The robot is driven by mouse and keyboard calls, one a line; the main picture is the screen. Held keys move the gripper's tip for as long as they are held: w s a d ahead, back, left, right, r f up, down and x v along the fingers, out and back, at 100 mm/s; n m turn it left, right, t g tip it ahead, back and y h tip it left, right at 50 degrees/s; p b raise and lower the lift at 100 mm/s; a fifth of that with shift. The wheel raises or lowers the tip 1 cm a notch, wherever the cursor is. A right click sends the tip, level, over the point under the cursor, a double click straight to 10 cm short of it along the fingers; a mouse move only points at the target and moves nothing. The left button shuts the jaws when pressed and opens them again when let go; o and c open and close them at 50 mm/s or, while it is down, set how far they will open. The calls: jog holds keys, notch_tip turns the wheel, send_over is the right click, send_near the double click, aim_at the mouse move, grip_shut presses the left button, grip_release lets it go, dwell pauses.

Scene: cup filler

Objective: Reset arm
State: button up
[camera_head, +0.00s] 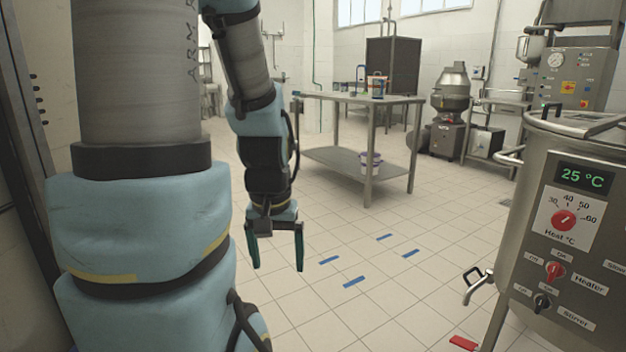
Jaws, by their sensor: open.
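My gripper (276,254) hangs at the end of my arm, left of the picture's middle. Its two dark fingers point down and stand well apart, with nothing between them. It is above the tiled floor and touches nothing that I can see. My arm comes down from the top left, and its near links fill much of the left side.
A steel vat (507,225) with a 25 °C display, knobs and a tap stands at the right. Blue floor marks (354,281) lie on open tiles between.

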notch_tip(320, 180, up, 21)
jog(key=p, duration=2.1)
jog(key=shift+r, duration=0.15)
jog(key=shift+o, duration=0.2)
jog(key=shift+r+p, duration=0.3)
jog(key=shift+p, duration=0.15)
jog(key=shift+o, duration=0.6)
jog(key=shift+c, duration=0.2)
